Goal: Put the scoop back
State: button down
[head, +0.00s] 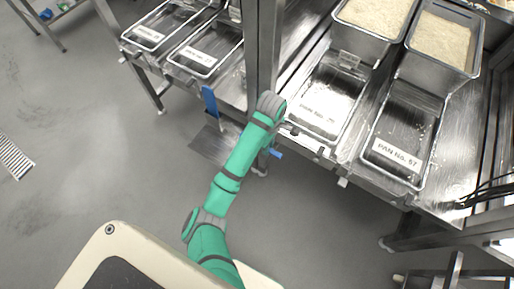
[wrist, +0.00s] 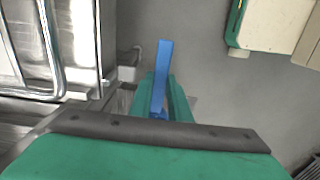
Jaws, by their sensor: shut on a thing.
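My gripper (wrist: 160,108) is shut on a blue handle, which I take to be the scoop's (wrist: 161,72). The handle stands out between the two green fingers in the wrist view. In the head view a short blue piece (head: 275,152) shows beside the end of my arm, just off the front edge of the counter. The scoop's bowl is hidden in both views. In the head view my gripper is mostly hidden by my own wrist.
A metal post (head: 264,45) stands close to my wrist. A blue upright strip (head: 210,101) is left of it. Trays labelled PAN No. 67 (head: 403,130) and another pan (head: 322,104) sit right, with rice bins (head: 440,42) behind. Open floor lies in front.

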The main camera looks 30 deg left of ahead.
jog(key=w+a+f, duration=0.1)
jog(key=a+f, duration=0.4)
jog(key=f, duration=0.4)
jog(key=shift+w+a, duration=0.15)
jog(key=shift+w, duration=0.1)
jog(key=shift+s+f, duration=0.1)
jog(key=shift+f, duration=0.1)
jog(key=c, duration=1.7)
grip_release()
jog(key=shift+o, duration=0.2)
notch_tip(320, 180, up, 12)
jog(key=shift+r, duration=0.15)
